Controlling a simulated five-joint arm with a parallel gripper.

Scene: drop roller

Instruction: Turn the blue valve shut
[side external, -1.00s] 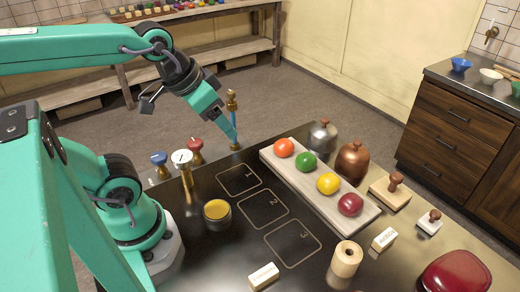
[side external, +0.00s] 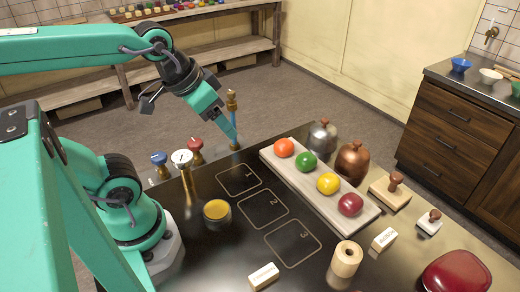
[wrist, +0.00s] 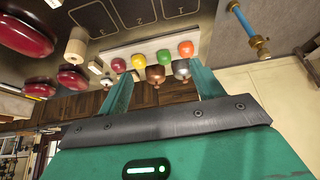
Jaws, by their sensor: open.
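The blue valve (side external: 159,158) is a blue handle on a short brass post near the left end of the black table in the side view. A white-topped valve (side external: 182,158) and a red valve (side external: 195,144) stand close beside it. My gripper (side external: 232,136) is to the right of these valves, pointing down at the table's far edge. Its fingers overlap a blue and brass upright rod (side external: 232,102) there; I cannot tell whether they touch. The wrist view shows my gripper (wrist: 161,72) with its fingers apart and nothing held. The blue valve is not seen there.
A pale board (side external: 343,205) holds several coloured balls. Behind it stand a grey dome (side external: 322,137) and a copper dome (side external: 353,161). A cup with yellow contents (side external: 216,211) stands right of the valves. The numbered squares (side external: 263,208) are empty.

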